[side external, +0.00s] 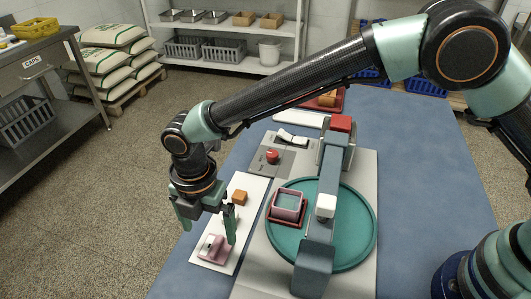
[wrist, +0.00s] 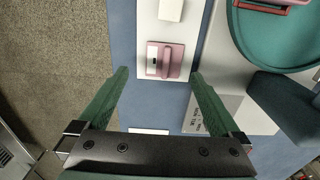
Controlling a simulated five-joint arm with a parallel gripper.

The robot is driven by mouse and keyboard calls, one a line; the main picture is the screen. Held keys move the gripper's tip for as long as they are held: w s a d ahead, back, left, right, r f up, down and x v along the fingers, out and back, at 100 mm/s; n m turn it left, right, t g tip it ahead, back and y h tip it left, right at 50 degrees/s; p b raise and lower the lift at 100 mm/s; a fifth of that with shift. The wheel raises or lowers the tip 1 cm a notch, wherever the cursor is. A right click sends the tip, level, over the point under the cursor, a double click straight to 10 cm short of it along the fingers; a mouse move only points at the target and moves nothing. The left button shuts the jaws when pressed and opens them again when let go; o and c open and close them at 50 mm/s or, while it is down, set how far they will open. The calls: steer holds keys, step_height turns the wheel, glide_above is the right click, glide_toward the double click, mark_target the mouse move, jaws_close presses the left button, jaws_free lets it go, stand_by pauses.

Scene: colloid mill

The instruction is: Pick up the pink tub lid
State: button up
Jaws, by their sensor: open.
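The pink tub lid (side external: 214,249) lies on the near end of a white board (side external: 226,260) on the blue table. In the wrist view the lid (wrist: 165,61) is a pink square with a raised bar across its right part. My gripper (side external: 207,226) is open and empty, pointing down above the lid and apart from it. In the wrist view my gripper (wrist: 160,75) has its two green fingers spread, with the lid ahead of and between the tips. A pink square tub (side external: 288,204) sits on a red base on the teal turntable (side external: 345,250).
An orange block (side external: 240,197) is on the white board behind my gripper. A grey-blue beam with a white block (side external: 326,206) spans the turntable. A grey panel with a red button (side external: 272,156) stands behind. The blue table (side external: 440,170) is clear at right.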

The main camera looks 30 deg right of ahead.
mark_target(215, 244)
steer(key=f, duration=0.5)
steer(key=shift+s+d, duration=0.2)
steer(key=shift+d, duration=0.05)
steer(key=shift+c, duration=0.3)
steer(key=c, duration=1.2)
